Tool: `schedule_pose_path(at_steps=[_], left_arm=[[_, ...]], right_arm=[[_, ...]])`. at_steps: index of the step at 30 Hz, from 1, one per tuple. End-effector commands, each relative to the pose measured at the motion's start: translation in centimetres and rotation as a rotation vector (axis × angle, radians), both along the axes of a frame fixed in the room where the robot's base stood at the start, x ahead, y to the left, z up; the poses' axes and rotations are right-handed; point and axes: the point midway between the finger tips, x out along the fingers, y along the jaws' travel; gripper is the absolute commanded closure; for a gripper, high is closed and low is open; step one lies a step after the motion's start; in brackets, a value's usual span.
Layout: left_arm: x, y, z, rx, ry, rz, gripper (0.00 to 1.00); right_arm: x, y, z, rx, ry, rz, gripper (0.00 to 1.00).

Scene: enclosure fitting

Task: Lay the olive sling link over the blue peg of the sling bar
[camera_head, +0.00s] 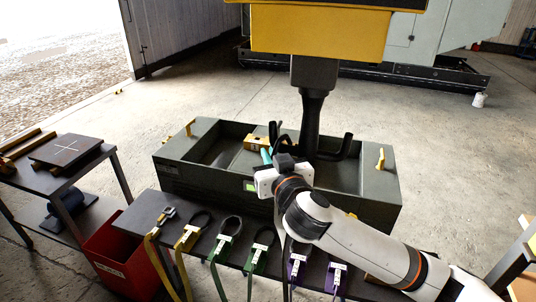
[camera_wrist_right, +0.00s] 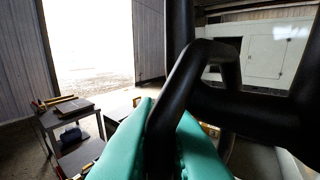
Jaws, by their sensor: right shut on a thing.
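My right gripper (camera_head: 268,156), with teal fingers, is over the middle of the grey-green enclosure, close to the dark hanging post. In the right wrist view its teal fingers (camera_wrist_right: 155,145) are shut on a dark bent loop (camera_wrist_right: 190,75). I cannot tell whether this is the olive sling link; its colour reads black here. The sling bar appears to be the dark fitting (camera_head: 312,115) under the yellow hoist body, with upturned dark arms (camera_head: 347,144). No blue peg can be made out. My left gripper is not in view.
The open enclosure (camera_head: 180,166) has yellow lugs, and a yellow block (camera_head: 257,142) shows inside. Several slings with yellow, green and purple straps lie on the dark front bench (camera_head: 150,205). A red bin (camera_head: 125,262) stands left. A side table (camera_head: 55,165) is far left.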

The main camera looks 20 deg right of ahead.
Motion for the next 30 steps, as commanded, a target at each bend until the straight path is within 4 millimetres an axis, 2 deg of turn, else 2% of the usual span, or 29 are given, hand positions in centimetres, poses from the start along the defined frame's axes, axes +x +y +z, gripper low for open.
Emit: schedule_pose_path(at_steps=[1,10,15,20,30], left_arm=[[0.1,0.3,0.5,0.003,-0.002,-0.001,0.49],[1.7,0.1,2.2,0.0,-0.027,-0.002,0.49],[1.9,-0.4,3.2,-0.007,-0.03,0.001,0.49],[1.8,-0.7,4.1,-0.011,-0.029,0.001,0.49],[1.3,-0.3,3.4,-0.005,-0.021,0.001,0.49]], right_arm=[[0.2,-0.7,2.7,-0.003,-0.054,-0.018,1.0],[0.4,-0.3,4.5,-0.006,-0.056,-0.015,1.0],[0.6,0.0,5.6,-0.006,-0.058,-0.013,1.0],[0.8,0.3,6.5,-0.008,-0.058,-0.011,1.0],[2.1,2.0,6.0,-0.003,-0.053,-0.017,1.0]])
